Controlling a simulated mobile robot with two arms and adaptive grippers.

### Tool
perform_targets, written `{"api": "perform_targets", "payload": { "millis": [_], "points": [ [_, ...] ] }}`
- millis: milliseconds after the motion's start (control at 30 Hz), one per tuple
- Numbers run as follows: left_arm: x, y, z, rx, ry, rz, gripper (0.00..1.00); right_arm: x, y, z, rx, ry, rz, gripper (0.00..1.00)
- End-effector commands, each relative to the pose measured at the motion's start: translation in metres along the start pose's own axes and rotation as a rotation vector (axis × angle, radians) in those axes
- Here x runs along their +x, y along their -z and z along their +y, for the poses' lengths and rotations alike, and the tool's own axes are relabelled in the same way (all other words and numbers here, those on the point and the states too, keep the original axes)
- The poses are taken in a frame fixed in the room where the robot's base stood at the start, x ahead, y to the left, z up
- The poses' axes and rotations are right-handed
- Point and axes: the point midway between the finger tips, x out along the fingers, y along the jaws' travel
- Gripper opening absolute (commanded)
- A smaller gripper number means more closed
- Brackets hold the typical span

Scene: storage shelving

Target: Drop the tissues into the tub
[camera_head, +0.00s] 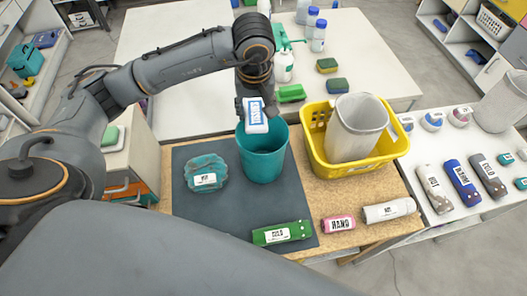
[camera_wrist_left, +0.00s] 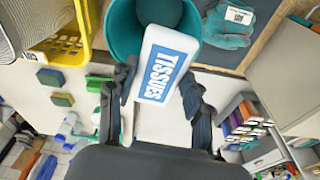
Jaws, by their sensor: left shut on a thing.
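The tissues (camera_head: 256,114) are a white pack with a blue "TISSUES" label, held upright above the tub. The pack shows large in the left wrist view (camera_wrist_left: 165,62), between the two fingers. My left gripper (camera_head: 254,100) is shut on the pack, and the wrist view shows its fingers (camera_wrist_left: 158,98) on both sides of it. The teal tub (camera_head: 263,160) stands on the dark mat, directly below the pack in the head view. Its open mouth also shows behind the pack in the wrist view (camera_wrist_left: 124,28). My right gripper is not in view.
A yellow basket (camera_head: 362,171) holding a grey bin (camera_head: 356,128) stands right of the tub. A green roll (camera_head: 282,233), a pink roll (camera_head: 338,223) and a white roll (camera_head: 389,210) lie in front.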

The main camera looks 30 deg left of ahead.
Motion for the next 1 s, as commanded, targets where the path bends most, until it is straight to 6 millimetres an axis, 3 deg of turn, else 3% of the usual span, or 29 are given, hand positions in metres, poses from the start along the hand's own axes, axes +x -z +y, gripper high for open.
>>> {"api": "perform_targets", "payload": {
  "millis": [133, 167, 267, 300, 667, 767, 1000],
  "points": [
    [0.0, 0.0, 0.0, 0.0, 0.0, 0.0, 0.31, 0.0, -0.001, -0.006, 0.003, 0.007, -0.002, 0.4],
    [0.0, 0.0, 0.0, 0.0, 0.0, 0.0, 0.54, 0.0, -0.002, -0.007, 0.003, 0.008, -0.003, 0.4],
    [0.0, 0.0, 0.0, 0.0, 0.0, 0.0, 0.74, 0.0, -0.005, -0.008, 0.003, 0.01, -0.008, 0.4],
    [0.0, 0.0, 0.0, 0.0, 0.0, 0.0, 0.77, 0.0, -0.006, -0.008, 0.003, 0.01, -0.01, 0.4],
    [-0.004, 0.001, 0.0, 0.0, -0.001, 0.002, 0.77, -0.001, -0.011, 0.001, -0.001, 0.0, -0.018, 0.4],
    [-0.015, 0.001, 0.001, 0.0, -0.001, 0.002, 0.77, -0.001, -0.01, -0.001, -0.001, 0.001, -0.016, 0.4],
    [-0.067, 0.002, 0.001, 0.0, -0.004, 0.007, 0.77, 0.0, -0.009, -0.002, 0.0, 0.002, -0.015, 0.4]
  ]
}}
